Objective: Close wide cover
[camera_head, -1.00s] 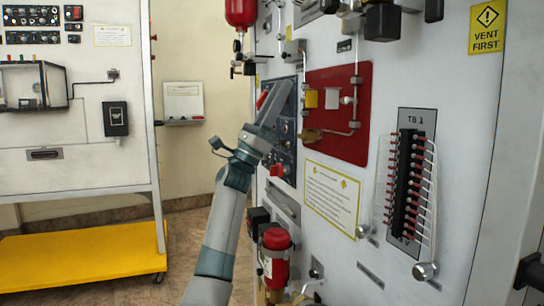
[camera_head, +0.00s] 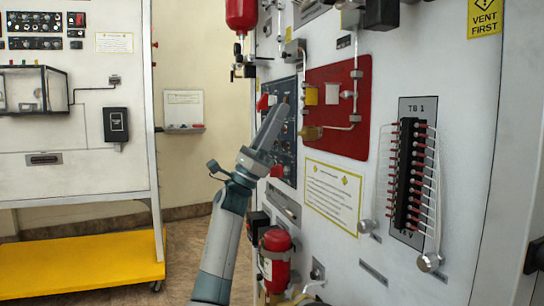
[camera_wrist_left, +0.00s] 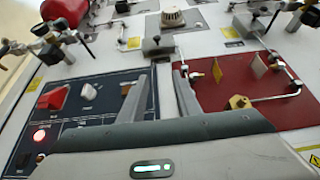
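My left gripper (camera_head: 281,108) is in front of the blue instrument panel (camera_head: 288,147) in the head view. In the left wrist view its two fingers (camera_wrist_left: 163,94) stand apart with nothing held between them, over the strip between the blue panel and the red panel. A red cover-like piece (camera_wrist_left: 52,97) sits on the blue panel, left of the fingers and apart from them; it also shows in the head view (camera_head: 262,102). I cannot tell for sure which piece is the wide cover. A white knob (camera_wrist_left: 88,90) is beside the red piece. My right gripper is not in view.
The red panel (camera_head: 343,83) with valves and tubing is right of my gripper. A terminal block (camera_head: 410,174) stands farther right. A red bottle (camera_head: 275,255) is below. A rack with a yellow shelf (camera_head: 80,262) is at left, with open floor between.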

